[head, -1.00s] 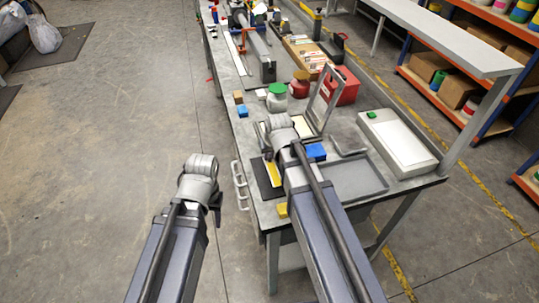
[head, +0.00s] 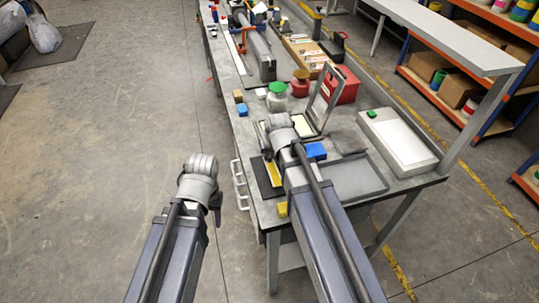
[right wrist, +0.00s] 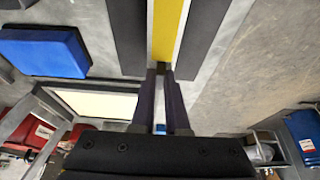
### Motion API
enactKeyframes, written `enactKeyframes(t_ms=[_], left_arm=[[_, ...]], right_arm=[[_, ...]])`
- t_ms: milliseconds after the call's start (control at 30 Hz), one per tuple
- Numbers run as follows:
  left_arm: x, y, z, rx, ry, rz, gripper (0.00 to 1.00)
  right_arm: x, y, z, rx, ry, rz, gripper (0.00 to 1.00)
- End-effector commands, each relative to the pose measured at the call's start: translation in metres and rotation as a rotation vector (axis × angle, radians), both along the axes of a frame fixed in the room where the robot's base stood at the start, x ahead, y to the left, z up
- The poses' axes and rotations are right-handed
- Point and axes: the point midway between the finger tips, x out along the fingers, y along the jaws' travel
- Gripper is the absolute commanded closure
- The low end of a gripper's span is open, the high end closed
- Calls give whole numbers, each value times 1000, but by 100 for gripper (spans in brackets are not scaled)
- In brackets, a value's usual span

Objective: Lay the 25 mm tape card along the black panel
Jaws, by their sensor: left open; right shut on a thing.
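The tape card is a yellow strip with white edges (right wrist: 168,25). In the right wrist view it runs lengthwise over the black panel (right wrist: 205,35), with black showing on both sides. In the head view the card (head: 273,172) and the panel (head: 262,178) are at the near left corner of the bench, partly hidden by my right arm. My right gripper (right wrist: 162,72) is shut on the near end of the card. I cannot tell whether the card touches the panel. My left gripper (head: 216,197) is open and empty, off the bench to the left.
A blue block (head: 315,151) and a grey tray (head: 350,182) are right of the panel. A yellow block (head: 282,209) sits at the front edge. A metal frame (head: 326,90), green-lidded jar (head: 277,97) and red box (head: 345,85) stand behind.

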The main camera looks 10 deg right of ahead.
Motion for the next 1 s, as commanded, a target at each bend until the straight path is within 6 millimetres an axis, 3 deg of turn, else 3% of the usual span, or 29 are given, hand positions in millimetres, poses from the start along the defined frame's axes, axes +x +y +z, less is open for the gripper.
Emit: enactKeyframes(t_ms=[1000], left_arm=[[0, 0, -9, 0, 0, 0, 50]], right_arm=[[0, 0, -9, 0, 0, 0, 100]])
